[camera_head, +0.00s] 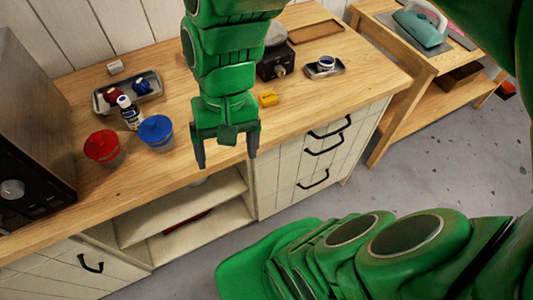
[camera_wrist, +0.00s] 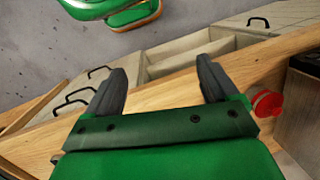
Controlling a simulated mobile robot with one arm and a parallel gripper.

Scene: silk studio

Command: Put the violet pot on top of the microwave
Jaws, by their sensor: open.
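The microwave (camera_head: 30,130) is the dark box with a knob at the left edge of the wooden counter. Its side shows at the right of the wrist view (camera_wrist: 300,120). I see no clearly violet pot. Two pots stand right of the microwave: one with a red lid (camera_head: 103,147) and one with a blue lid (camera_head: 156,131). The red lid also shows in the wrist view (camera_wrist: 267,103). My gripper (camera_head: 226,160) is open and empty, its fingers pointing down over the counter's front edge, right of the blue-lidded pot.
A tray (camera_head: 148,84) with small items and a bottle (camera_head: 130,113) stand behind the pots. A yellow block (camera_head: 268,98), a dark box (camera_head: 276,62) and a small tray (camera_head: 325,68) are on the right. Open shelves (camera_head: 190,205) lie below the counter.

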